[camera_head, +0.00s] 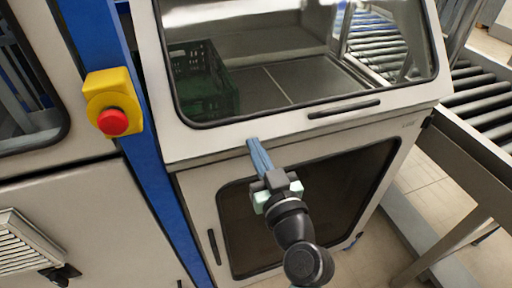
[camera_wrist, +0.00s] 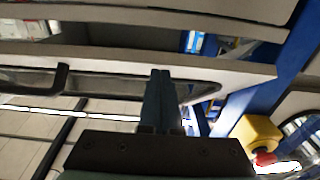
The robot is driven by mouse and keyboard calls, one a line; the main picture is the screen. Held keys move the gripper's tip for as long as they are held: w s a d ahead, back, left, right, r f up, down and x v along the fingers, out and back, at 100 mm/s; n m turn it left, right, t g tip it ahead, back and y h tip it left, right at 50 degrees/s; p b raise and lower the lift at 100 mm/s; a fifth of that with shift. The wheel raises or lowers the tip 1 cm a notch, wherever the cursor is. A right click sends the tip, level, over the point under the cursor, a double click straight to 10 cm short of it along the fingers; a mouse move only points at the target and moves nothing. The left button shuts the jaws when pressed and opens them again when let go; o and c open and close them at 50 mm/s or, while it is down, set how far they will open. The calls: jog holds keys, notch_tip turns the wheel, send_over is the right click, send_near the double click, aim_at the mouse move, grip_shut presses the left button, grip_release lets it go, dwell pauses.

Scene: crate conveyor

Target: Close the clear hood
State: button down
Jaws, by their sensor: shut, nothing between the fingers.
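The clear hood (camera_head: 300,122) has a pale frame around a large window and leans back over the top of the machine in the head view. Its lower edge lies along the front of the cabinet, and I cannot tell whether it is fully seated. Its black handle (camera_head: 343,109) is on the front edge, right of centre; a black handle (camera_wrist: 62,80) also shows at the left of the wrist view. My gripper (camera_head: 252,142) is shut and empty, its tips at the hood's lower front edge, left of the handle. It points at the pale edge in the wrist view (camera_wrist: 160,73); contact is unclear.
A green crate (camera_head: 205,85) is behind the window. A yellow box with a red stop button (camera_head: 113,121) is on the blue post (camera_head: 150,185) at left. A cabinet door (camera_head: 215,250) is below the hood. A roller conveyor (camera_head: 485,105) runs along the right.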

jog(key=shift+f, duration=0.1)
jog(key=shift+t, duration=0.7)
jog(key=w+f+b, duration=0.1)
jog(key=b, duration=0.4)
jog(key=w+a+f+b, duration=0.1)
jog(key=w+f+b, duration=0.1)
jog(key=b, duration=0.3)
jog(key=shift+w+a+f, duration=0.15)
jog(key=shift+a+f, duration=0.05)
jog(key=shift+f, duration=0.1)
